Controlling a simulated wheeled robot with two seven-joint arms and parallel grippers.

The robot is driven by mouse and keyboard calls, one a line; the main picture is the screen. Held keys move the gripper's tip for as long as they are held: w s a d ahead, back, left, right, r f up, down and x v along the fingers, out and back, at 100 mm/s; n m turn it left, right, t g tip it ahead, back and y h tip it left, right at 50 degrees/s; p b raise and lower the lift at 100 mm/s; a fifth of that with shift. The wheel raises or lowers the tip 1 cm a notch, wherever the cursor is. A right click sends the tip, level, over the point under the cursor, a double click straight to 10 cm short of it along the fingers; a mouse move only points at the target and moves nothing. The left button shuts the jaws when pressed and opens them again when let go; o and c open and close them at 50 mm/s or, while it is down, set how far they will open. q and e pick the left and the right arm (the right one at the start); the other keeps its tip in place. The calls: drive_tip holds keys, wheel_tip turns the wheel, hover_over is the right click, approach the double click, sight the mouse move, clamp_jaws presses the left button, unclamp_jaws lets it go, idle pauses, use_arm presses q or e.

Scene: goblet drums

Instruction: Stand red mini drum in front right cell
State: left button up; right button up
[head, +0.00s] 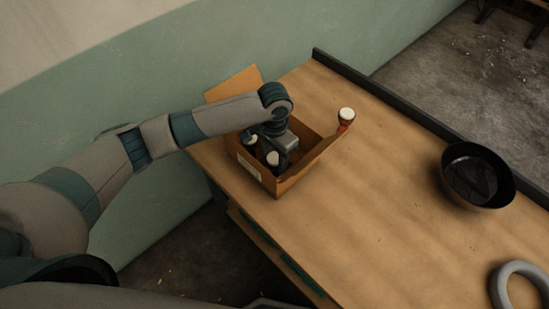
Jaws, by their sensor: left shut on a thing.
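An open cardboard box (258,171) stands on the table near its left edge, flaps spread. My left gripper (274,157) reaches down into it from above and is shut on a small drum with a pale round head (273,159), near the box's front wall. The drum's body is hidden by the box wall and gripper, so its colour cannot be told. Another pale drum head (251,139) shows in the box, left of the gripper. A small drum with a white head and reddish-orange body (346,118) stands behind the box's right flap. My right gripper is out of view.
The wooden table (370,220) has a dark raised rail (400,115) along its far edge. A black bowl (477,176) sits at the right and a grey ring (521,287) at the lower right. The middle of the table is clear. A green wall (160,90) runs behind the box.

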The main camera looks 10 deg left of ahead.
use_arm(q)
drive_tip(key=shift+f, duration=0.1)
drive_tip(key=o, duration=0.8)
drive_tip(key=shift+c, duration=0.2)
wheel_tip(320, 180, up, 11)
drive_tip(key=b, duration=0.3)
drive_tip(key=shift+r, duration=0.65)
